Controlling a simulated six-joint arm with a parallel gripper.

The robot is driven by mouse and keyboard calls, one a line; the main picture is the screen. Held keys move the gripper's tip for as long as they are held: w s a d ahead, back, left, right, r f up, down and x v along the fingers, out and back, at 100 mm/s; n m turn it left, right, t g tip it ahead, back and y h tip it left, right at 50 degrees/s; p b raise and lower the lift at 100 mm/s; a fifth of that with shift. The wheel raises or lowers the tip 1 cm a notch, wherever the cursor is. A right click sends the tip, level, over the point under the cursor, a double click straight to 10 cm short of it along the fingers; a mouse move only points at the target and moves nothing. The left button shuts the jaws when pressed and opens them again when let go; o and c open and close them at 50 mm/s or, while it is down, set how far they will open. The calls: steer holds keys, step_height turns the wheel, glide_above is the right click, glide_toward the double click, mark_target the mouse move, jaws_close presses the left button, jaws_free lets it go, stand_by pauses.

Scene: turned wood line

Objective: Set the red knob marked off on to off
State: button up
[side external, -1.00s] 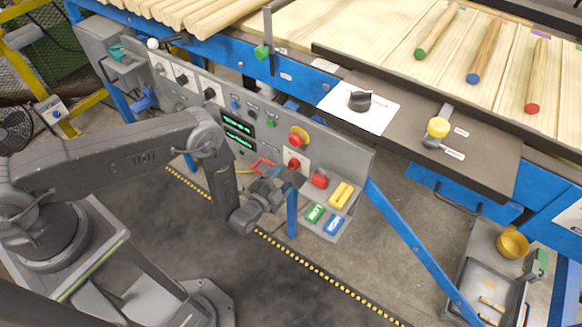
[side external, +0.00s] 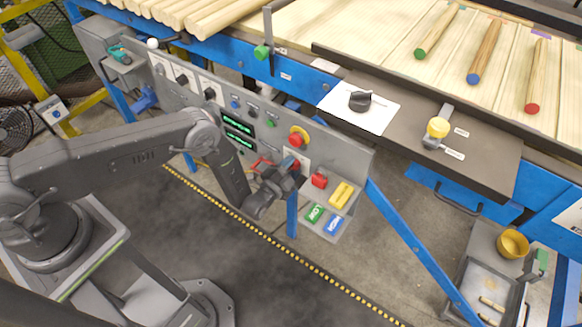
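The red knob is hidden in the side external view behind my gripper (side external: 288,166). Only part of its white plate (side external: 303,154) shows on the grey control panel (side external: 345,160). My gripper is up at this plate, over the place of the knob. I cannot tell whether it touches the knob or how far its fingers are apart. The off and on marks cannot be read.
A red mushroom button (side external: 298,138) on a yellow ring sits just above the plate. A red padlock (side external: 319,180) is close on the right, above a shelf with yellow, green (side external: 314,214) and blue blocks. A red loop (side external: 260,160) is left of my gripper.

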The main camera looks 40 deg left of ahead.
steer(key=c, duration=0.4)
steer(key=shift+n, duration=0.3)
steer(key=n, duration=0.3)
steer(key=shift+n, duration=0.4)
steer(key=n, duration=0.3)
steer(key=shift+n, duration=0.3)
steer(key=n, duration=0.5)
steer(key=shift+n, duration=2.5)
